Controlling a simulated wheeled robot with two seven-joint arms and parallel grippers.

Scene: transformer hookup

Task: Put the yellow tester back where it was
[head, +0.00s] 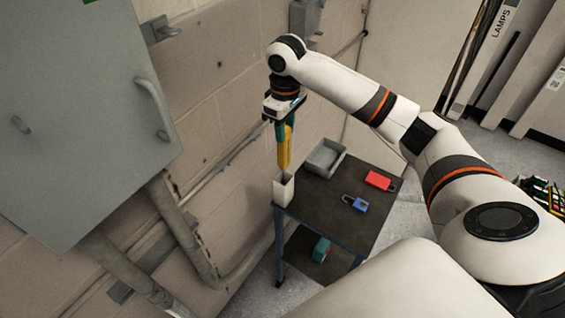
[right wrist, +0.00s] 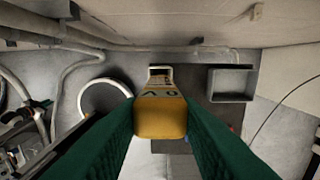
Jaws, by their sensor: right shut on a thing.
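The yellow tester (head: 284,147) hangs upright below my right gripper (head: 285,125), which is shut on it. In the right wrist view the yellow tester (right wrist: 161,117) sits between the two green fingers of my right gripper (right wrist: 161,120), its far end pointing at a pale open-topped holder (right wrist: 160,72). In the head view this holder (head: 283,189) stands at the near left corner of the small dark table, and the tester's lower end is just above it. My left gripper is not in view.
The dark table (head: 330,203) carries a grey tray (head: 325,157), a red padlock (head: 380,181) and a blue padlock (head: 355,203). A teal object (head: 321,249) lies on its lower shelf. A grey cabinet (head: 75,110) and conduits (head: 185,225) line the wall at left.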

